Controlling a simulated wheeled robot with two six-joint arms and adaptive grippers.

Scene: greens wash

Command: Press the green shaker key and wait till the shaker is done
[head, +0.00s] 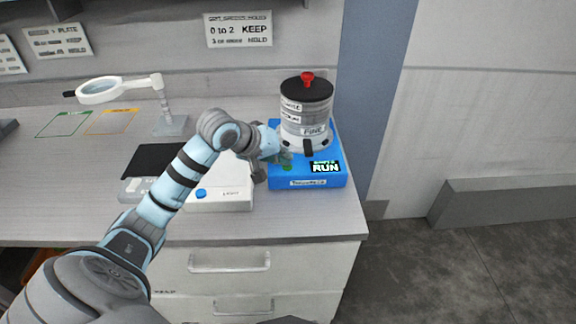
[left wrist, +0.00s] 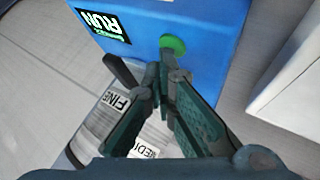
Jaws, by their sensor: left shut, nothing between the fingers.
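The blue shaker (head: 335,178) stands at the right end of the bench, with a stack of grey sieves (head: 305,115) under a black lid with a red knob. Its small dark display (head: 325,167) reads RUN. The green key (head: 287,167) sits on the shaker's top left of the display; it also shows in the left wrist view (left wrist: 174,44). My left gripper (head: 284,156) is shut and empty, its fingertips (left wrist: 165,68) close beside the key and overlapping its edge in the wrist view. I cannot tell whether they touch it. My right gripper is not in view.
A white device (head: 222,200) with a blue button lies left of the shaker, under my left arm. A magnifier lamp (head: 170,125) stands farther back. Signs hang on the wall. The bench's right edge is close to the shaker.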

